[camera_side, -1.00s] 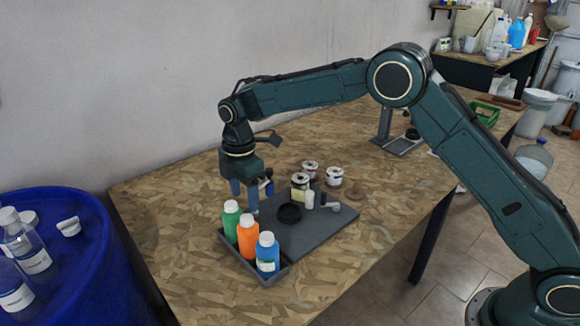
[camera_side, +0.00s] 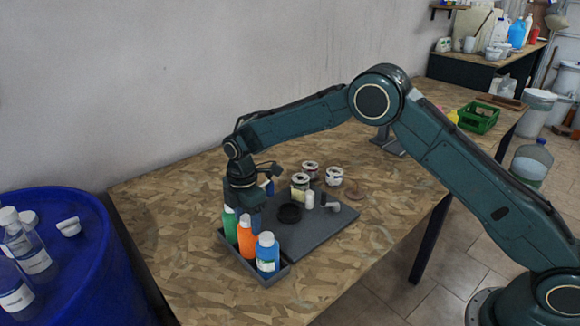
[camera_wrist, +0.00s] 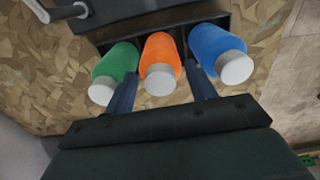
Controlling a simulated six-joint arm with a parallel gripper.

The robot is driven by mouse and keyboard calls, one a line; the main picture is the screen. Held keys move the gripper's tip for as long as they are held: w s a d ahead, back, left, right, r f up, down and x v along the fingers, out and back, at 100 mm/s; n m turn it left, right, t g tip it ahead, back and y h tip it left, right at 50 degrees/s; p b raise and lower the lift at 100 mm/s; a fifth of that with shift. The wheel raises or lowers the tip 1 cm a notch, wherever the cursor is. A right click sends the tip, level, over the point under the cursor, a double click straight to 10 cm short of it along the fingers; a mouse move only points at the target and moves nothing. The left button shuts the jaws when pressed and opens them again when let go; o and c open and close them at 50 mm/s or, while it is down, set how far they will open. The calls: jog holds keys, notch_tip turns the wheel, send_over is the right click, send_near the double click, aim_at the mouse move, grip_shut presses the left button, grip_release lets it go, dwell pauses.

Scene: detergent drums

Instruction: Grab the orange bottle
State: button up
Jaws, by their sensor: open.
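The orange bottle (camera_side: 247,238) with a white cap stands in the tray between the green bottle (camera_side: 230,226) and the blue bottle (camera_side: 267,255). In the wrist view the orange bottle (camera_wrist: 160,62) shows between my gripper's two fingers (camera_wrist: 162,92), one finger on each side. My gripper (camera_side: 243,212) is open and lowered close to the bottles from behind. In the wrist view, the left finger is near the green bottle (camera_wrist: 116,70) and the right finger is near the blue bottle (camera_wrist: 216,50). Whether the fingers touch any bottle cannot be told.
The bottles stand in a dark tray (camera_side: 285,272) at the front of the wooden table (camera_side: 190,285). A grey board (camera_side: 325,226) with a black round dish (camera_side: 289,213) and small jars (camera_side: 300,181) lies beside it. A blue drum (camera_side: 85,260) stands left.

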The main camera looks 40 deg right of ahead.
jog(key=shift+f, duration=1.25)
jog(key=c, duration=0.7)
jog(key=shift+r, duration=0.1)
jog(key=shift+c, duration=0.2)
notch_tip(320, 180, up, 20)
